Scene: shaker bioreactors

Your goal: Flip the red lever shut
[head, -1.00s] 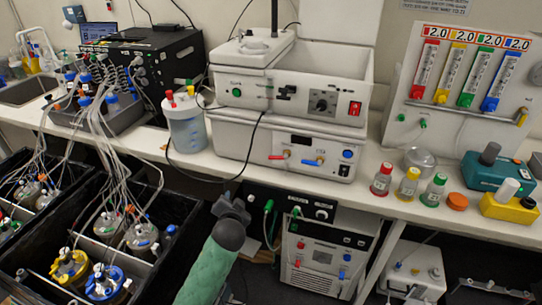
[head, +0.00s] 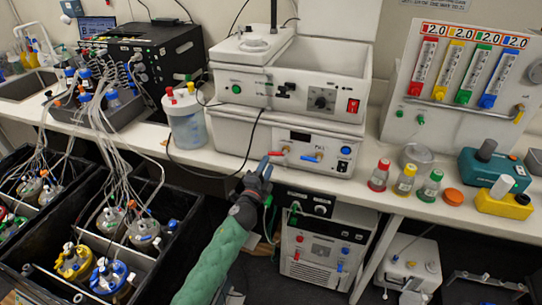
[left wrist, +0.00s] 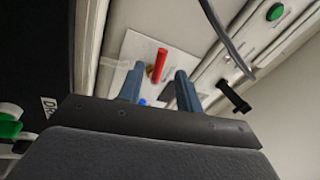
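The red lever (head: 277,153) is on the front panel of the lower white unit (head: 232,140) on the bench. It lies roughly level, its handle reaching left from a brass valve. A blue lever (head: 311,158) sits to its right. My left gripper (head: 265,164) is just below and in front of the red lever's left end. In the left wrist view the gripper (left wrist: 158,88) is open, and the red lever (left wrist: 159,64) shows beyond and between its fingertips. I cannot tell whether they touch. My right gripper is not in view.
A black cable (head: 251,140) hangs over the unit's front, close to the left gripper. A lidded bottle (head: 186,125) with tubing stands left of the unit. Several small bottles stand to the right, including a red-capped one (head: 379,176). A white floor unit (head: 320,250) stands below.

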